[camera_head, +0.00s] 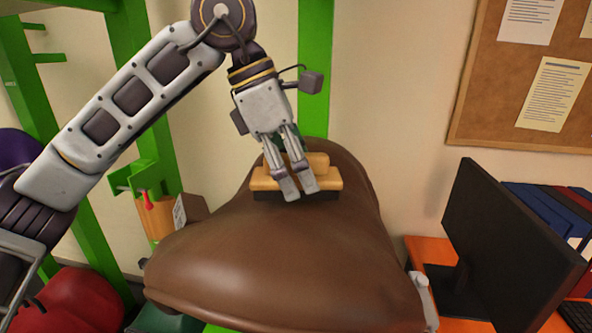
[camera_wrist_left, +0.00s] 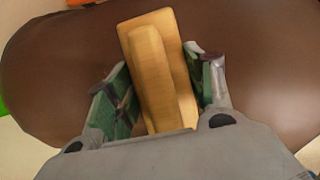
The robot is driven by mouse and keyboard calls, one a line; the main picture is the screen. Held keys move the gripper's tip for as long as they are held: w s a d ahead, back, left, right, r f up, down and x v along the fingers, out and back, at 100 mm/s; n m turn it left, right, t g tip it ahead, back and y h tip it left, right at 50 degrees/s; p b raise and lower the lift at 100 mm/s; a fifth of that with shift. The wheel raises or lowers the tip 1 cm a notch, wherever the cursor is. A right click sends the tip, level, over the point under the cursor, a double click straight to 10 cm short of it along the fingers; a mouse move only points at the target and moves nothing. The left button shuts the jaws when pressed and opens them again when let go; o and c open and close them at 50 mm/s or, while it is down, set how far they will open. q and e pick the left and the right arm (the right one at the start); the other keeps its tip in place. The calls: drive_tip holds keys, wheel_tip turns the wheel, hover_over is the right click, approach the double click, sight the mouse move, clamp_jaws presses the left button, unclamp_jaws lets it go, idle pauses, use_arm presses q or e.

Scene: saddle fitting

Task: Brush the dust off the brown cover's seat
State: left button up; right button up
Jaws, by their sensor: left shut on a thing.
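The brown cover (camera_head: 285,252) is a large smooth saddle shape in the middle of the head view, and its surface also fills much of the left wrist view (camera_wrist_left: 265,70). My left gripper (camera_head: 297,188) is shut on a wooden brush (camera_head: 262,180) with dark bristles. The brush is at the far part of the cover, bristles down; it seems to touch the seat. In the left wrist view the brush (camera_wrist_left: 150,42) lies between the two fingers. I cannot make out dust on the seat. My right gripper is not in view.
Green posts (camera_head: 312,75) stand behind the cover and at the left. A black monitor (camera_head: 505,245) stands on an orange desk (camera_head: 428,252) at the right. A cork board (camera_head: 500,95) hangs on the wall. A red object (camera_head: 75,302) is at lower left.

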use_arm(q)
drive_tip(key=shift+w, duration=0.1)
drive_tip(key=shift+w+d+r+p, duration=0.1)
drive_tip(key=shift+w+d+p, duration=0.1)
drive_tip(key=shift+w+p, duration=0.4)
drive_tip(key=shift+w+d+r+p, duration=0.15)
drive_tip(key=shift+w+p, duration=0.1)
drive_tip(key=shift+w, duration=0.65)
drive_tip(key=shift+w+f, duration=0.15)
drive_tip(key=shift+w, duration=0.15)
drive_tip(key=shift+w+d+p, duration=0.2)
drive_tip(key=shift+w+p, duration=0.25)
drive_tip(key=shift+w, duration=0.3)
drive_tip(key=shift+w+d+p, duration=0.15)
drive_tip(key=shift+w+p, duration=0.3)
drive_tip(key=shift+w, duration=0.3)
drive_tip(key=shift+w+f, duration=0.15)
drive_tip(key=shift+w, duration=0.15)
